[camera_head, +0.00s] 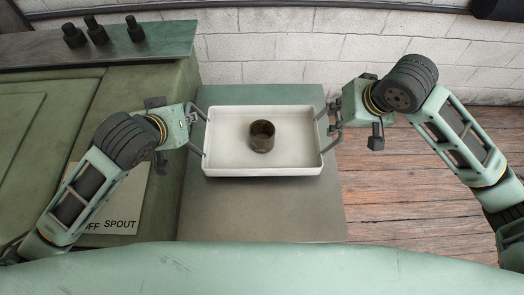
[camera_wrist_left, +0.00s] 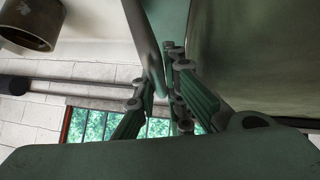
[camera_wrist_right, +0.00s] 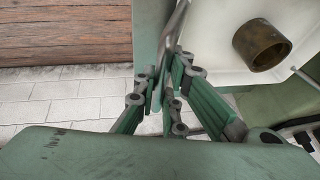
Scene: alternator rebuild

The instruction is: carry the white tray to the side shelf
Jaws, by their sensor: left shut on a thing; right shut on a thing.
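The white tray (camera_head: 225,155) is in the middle of the head view, over a grey-green shelf top (camera_head: 260,215). A dark brass-brown ring or bushing (camera_head: 262,137) stands in the tray; it also shows in the left wrist view (camera_wrist_left: 36,24) and the right wrist view (camera_wrist_right: 262,45). My left gripper (camera_head: 199,131) is shut on the tray's left handle. My right gripper (camera_head: 329,123) is shut on the tray's right handle. I cannot tell whether the tray touches the surface below.
A green cabinet (camera_head: 150,90) stands to the left, with several dark knobs (camera_head: 98,32) on a metal top and a label reading SPOUT (camera_head: 120,205). A white block wall (camera_head: 290,50) is behind. Wooden floor (camera_head: 400,200) lies free to the right.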

